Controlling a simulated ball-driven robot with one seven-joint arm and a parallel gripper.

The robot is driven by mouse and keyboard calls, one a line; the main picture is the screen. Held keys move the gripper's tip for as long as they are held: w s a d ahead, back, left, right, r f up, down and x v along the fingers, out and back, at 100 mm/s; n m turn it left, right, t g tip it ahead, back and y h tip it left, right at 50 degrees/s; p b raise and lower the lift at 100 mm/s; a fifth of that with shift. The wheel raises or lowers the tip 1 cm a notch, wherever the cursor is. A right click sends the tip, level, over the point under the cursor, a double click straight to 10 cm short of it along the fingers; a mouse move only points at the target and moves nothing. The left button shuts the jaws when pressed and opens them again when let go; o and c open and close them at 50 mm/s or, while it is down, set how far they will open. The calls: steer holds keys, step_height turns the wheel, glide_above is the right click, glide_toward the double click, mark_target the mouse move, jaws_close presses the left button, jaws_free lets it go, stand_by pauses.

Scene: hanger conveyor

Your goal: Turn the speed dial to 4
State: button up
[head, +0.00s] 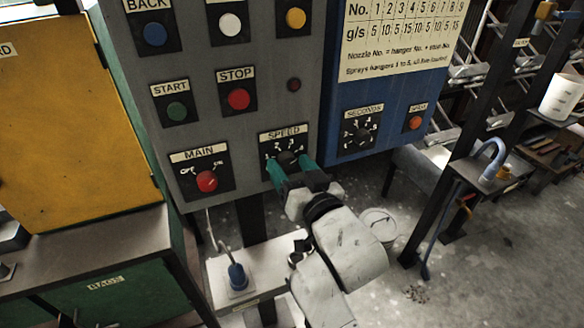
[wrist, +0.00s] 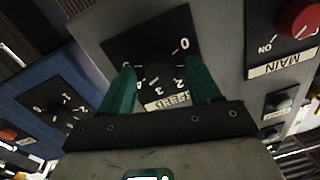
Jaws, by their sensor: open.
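The SPEED dial (head: 287,158) is a black knob on a black numbered plate, low on the grey control panel. My gripper (head: 290,168) is at the dial, with its green fingers apart. In the wrist view the dial (wrist: 160,68) sits between the two fingertips of my gripper (wrist: 163,75), one finger on each side. I cannot tell whether the fingers touch the knob. The plate's numbers show upside down in the wrist view, and the fingers cover part of the plate. Which number the dial points to is not clear.
The red MAIN switch (head: 206,181) is left of the dial, and the SECONDS dial (head: 360,133) is to its right on a blue panel. The red STOP button (head: 238,98) is above. A white shelf (head: 225,275) with a blue-based lever is below.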

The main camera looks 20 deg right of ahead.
steer(key=s+b, duration=0.1)
steer(key=s, duration=0.9)
steer(key=shift+s+d, duration=0.3)
steer(key=shift+s, duration=0.1)
steer(key=s+d+f+g+h, duration=0.1)
steer(key=s+d+f+g, duration=0.25)
steer(key=f, duration=0.45)
steer(key=s+d+f+g+h, duration=0.15)
steer(key=f+g, duration=0.25)
steer(key=f, duration=0.5)
steer(key=s+d+f+g, duration=0.2)
steer(key=s+f+g, duration=0.2)
steer(key=s, duration=0.5)
steer(key=s+d+f+n+g+y, duration=0.1)
steer(key=s+d+f+g, duration=0.1)
steer(key=s+f+g, duration=0.3)
steer(key=s+f, duration=0.3)
steer(key=s, duration=0.1)
steer(key=shift+s+f, duration=0.2)
steer(key=shift+s, duration=0.1)
